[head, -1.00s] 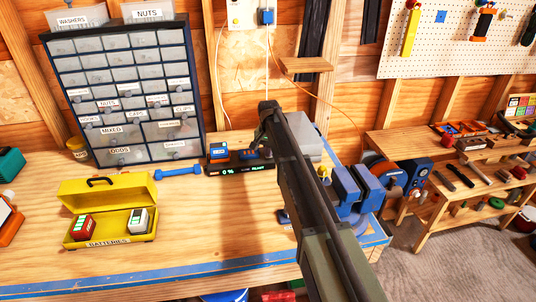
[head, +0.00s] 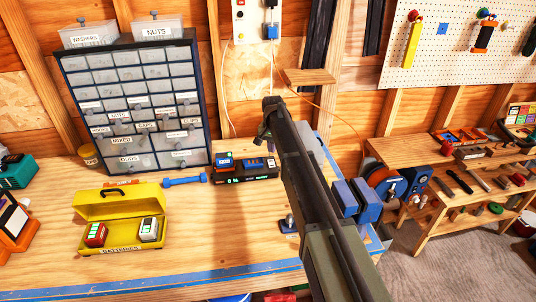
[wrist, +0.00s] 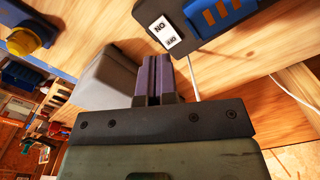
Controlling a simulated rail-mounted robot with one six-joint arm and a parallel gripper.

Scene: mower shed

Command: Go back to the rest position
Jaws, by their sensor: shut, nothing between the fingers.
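My gripper (head: 265,135) hangs over the back of the workbench (head: 190,240), just behind and above the black charger (head: 262,177), apart from it. Its dark fingers also show in the wrist view (wrist: 155,78); they are shut together with nothing between them. The charger's display glows green with a percent reading, and a blue-topped battery (head: 225,161) sits at its left. In the wrist view part of the charger (wrist: 185,48) shows with its ON/OFF switch (wrist: 163,32). My arm crosses the right half of the head view and hides part of the bench.
A drawer cabinet (head: 145,72) stands at the back left. An open yellow battery box (head: 122,250) holds two batteries. A blue dumbbell-shaped tool (head: 185,181) lies near the charger. A blue vise (head: 367,200) is right of my arm. The front bench middle is clear.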

